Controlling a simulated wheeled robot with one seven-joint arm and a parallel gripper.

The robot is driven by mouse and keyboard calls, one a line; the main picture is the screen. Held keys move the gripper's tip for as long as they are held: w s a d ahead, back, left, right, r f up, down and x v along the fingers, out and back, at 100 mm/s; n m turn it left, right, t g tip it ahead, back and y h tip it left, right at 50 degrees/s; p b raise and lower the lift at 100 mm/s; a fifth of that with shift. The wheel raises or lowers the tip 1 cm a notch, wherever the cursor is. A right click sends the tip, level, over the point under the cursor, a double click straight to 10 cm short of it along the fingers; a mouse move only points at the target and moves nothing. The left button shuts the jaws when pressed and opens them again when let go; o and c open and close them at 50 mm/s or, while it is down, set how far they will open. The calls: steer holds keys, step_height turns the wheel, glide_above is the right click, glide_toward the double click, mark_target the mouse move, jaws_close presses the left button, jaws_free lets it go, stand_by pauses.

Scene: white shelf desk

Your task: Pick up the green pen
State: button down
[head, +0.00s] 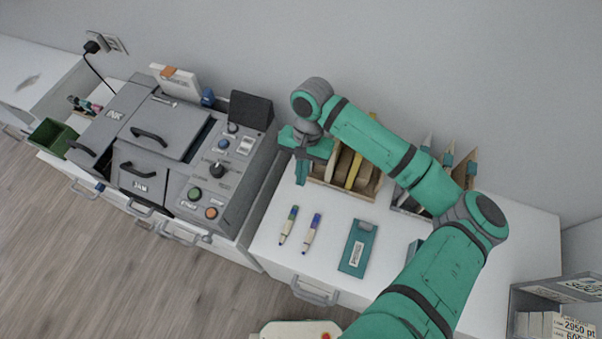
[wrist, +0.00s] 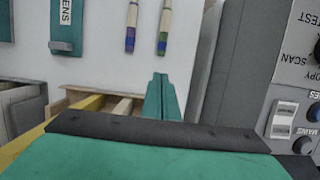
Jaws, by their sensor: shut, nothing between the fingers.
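Two pens lie side by side on the white desk top. The pen with green on its coloured end (head: 289,225) is the left one in the head view and the right one in the wrist view (wrist: 165,28). The other pen (head: 312,233), with a blue-violet end, lies just beside it and shows in the wrist view (wrist: 132,27). My gripper (head: 301,174) is shut and empty, behind the pens' coloured ends and apart from them. Its closed teal fingers show in the wrist view (wrist: 161,83), short of the pens.
A grey machine (head: 212,175) with knobs stands close to the left of the pens. A teal labelled case (head: 357,247) lies to their right. A wooden organiser (head: 368,189) stands behind, near my gripper. The desk in front of the pens is clear.

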mark_target(285, 230)
steer(key=x, duration=0.7)
steer(key=shift+s+a+r, duration=0.15)
steer(key=shift+s, duration=0.15)
steer(key=shift+s+f, duration=0.1)
steer(key=shift+f, duration=0.55)
steer(key=s+a, duration=0.1)
steer(key=s, duration=0.2)
steer(key=s+a, duration=0.1)
steer(key=s, duration=0.2)
steer(key=s+a, duration=0.1)
steer(key=s, duration=0.2)
steer(key=shift+a, duration=0.4)
